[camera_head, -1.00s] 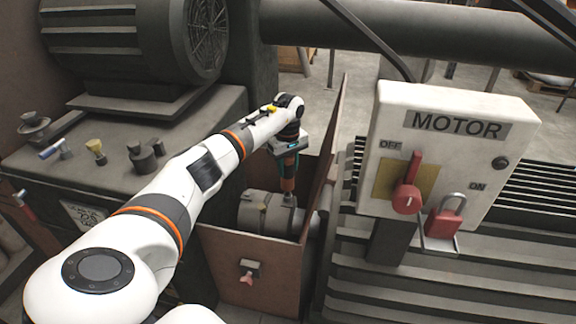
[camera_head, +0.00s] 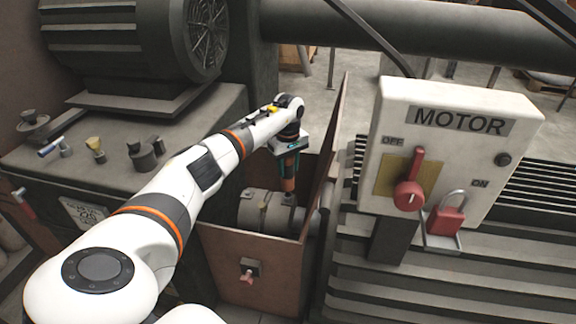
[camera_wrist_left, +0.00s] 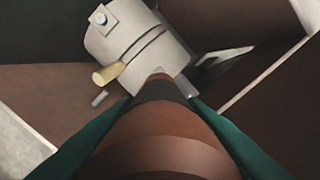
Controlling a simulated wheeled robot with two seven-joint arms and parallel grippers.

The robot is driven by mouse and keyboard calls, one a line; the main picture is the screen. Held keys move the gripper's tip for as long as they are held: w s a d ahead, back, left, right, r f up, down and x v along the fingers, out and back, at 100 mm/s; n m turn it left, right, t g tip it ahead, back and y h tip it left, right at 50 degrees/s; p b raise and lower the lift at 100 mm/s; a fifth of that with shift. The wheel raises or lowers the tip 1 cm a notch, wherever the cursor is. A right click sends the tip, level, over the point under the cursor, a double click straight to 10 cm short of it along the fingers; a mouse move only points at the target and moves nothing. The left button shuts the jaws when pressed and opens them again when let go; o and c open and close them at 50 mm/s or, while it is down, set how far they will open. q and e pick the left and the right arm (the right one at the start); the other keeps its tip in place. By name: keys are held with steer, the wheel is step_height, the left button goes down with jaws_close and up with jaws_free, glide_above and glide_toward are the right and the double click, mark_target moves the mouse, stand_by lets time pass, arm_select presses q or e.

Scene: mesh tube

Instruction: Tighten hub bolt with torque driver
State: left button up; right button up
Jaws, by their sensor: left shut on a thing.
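My left gripper (camera_head: 288,160) is shut on the torque driver (camera_head: 288,185), an orange-brown tool that points down. The driver fills the lower middle of the left wrist view (camera_wrist_left: 160,140), with teal finger edges on both sides. Its lower end overlaps the grey hub (camera_head: 262,210), and I cannot tell whether it touches a bolt. In the left wrist view the hub (camera_wrist_left: 130,40) shows a bolt head (camera_wrist_left: 101,17) on its upper left and a yellowish pin (camera_wrist_left: 106,75) at its side. The driver hides the hub part straight behind its tip. My right gripper is not in view.
A brown guard box (camera_head: 235,265) surrounds the hub, with a tall panel (camera_head: 335,150) on its right. A MOTOR switch box (camera_head: 440,155) with red handle and red padlock (camera_head: 447,215) stands at right. Small tools (camera_head: 95,148) lie on the bench by the motor (camera_head: 130,40).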

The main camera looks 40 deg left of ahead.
arm_select(q)
steer(key=shift+s+a+f+b, duration=0.15)
steer(key=shift+a+f+b, duration=0.05)
steer(key=shift+f+b, duration=0.35)
stand_by(0.7)
steer(key=shift+r, duration=0.15)
steer(key=shift+w+d+r+p, duration=0.15)
steer(key=shift+w+r+p, duration=0.05)
steer(key=shift+r+p, duration=0.8)
steer(key=shift+r, duration=0.7)
steer(key=shift+r+p, duration=1.4)
steer(key=shift+r, duration=0.15)
